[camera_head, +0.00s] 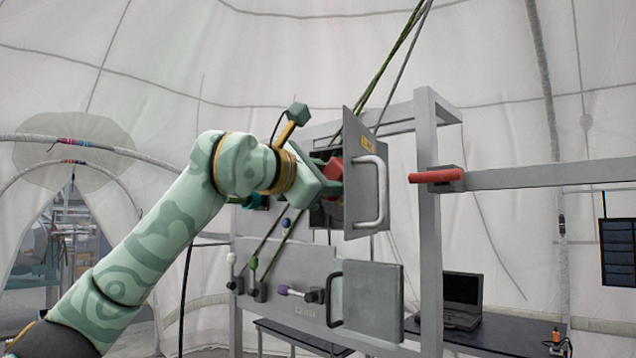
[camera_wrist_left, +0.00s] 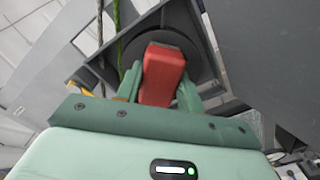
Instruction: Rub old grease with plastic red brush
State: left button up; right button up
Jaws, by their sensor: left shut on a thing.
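My left gripper (camera_wrist_left: 158,92) is shut on the red brush (camera_wrist_left: 162,75), with a finger on each side of its red block-shaped body. Ahead of the brush in the left wrist view is a dark round part (camera_wrist_left: 182,37) inside a grey box. I cannot tell whether the brush touches it, and no grease can be made out. In the head view the left gripper (camera_head: 325,178) reaches behind an open grey door (camera_head: 366,180), and a bit of the red brush (camera_head: 333,168) shows there. My right gripper is not in view.
The grey frame (camera_head: 428,230) stands around the work area. A red handle (camera_head: 436,175) sticks out from its right post. A lower grey panel (camera_head: 372,300) hangs open. A laptop (camera_head: 462,298) stands on a dark table at the right. Green and grey ropes run above the door.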

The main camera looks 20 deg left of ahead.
pick_arm(q)
jog(key=shift+s+d+f+b, duration=0.1)
jog(key=shift+s+d+b, duration=0.2)
jog(key=shift+d, duration=0.55)
jog(key=shift+s+d+f+b, duration=0.15)
jog(key=shift+s+d, duration=0.1)
jog(key=shift+d, duration=0.6)
jog(key=shift+r, duration=0.1)
jog(key=shift+a, duration=0.1)
jog(key=shift+s+a+f+b, duration=0.2)
jog(key=shift+s+b, duration=0.5)
jog(key=shift+b, duration=0.05)
jog(key=b, duration=0.2)
send_near(340, 179)
jog(key=shift+w+d+r, duration=0.1)
jog(key=shift+w+d, duration=0.1)
jog(key=shift+d, duration=0.25)
jog(key=shift+w+d+r, duration=0.1)
jog(key=shift+w+d, duration=0.15)
jog(key=shift+d, duration=0.15)
